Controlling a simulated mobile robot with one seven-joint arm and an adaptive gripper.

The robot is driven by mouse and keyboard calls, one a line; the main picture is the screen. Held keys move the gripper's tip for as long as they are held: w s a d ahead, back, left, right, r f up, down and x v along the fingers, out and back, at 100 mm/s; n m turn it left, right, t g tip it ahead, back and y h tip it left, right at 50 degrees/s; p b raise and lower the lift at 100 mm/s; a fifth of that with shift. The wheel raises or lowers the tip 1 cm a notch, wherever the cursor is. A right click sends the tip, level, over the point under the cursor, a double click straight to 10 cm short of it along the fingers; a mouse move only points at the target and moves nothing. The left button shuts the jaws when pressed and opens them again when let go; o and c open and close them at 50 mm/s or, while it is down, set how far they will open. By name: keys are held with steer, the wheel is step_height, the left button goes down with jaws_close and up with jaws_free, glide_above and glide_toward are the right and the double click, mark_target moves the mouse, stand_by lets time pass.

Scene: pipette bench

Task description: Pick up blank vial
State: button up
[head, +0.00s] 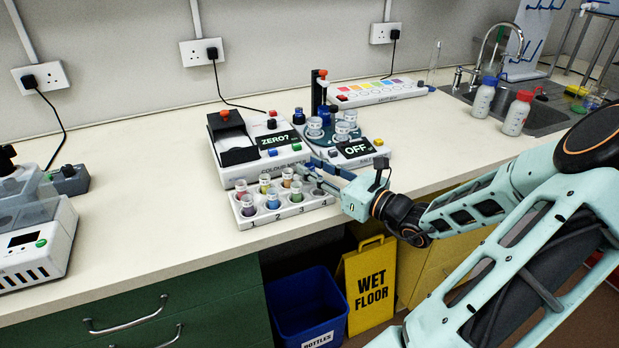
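A white vial rack (249,222) stands near the bench's front edge, with numbers along its front. I cannot tell which is the blank vial; the labels are too small to read. My gripper (314,168) reaches in from the right, over the right end of the rack. Its fingers look spread, with nothing visible between them. They partly hide the rack's right end.
A colorimeter (228,170) with an open dark lid and a display reading "ZERO?" stands just behind the rack. Right of it is a device (374,157) reading "OFF", with a carousel of vials (342,131). Two wash bottles (514,115) stand by the sink.

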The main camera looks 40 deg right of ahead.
steer(key=shift+w+a, duration=0.1)
steer(key=shift+w, duration=0.65)
jaws_close()
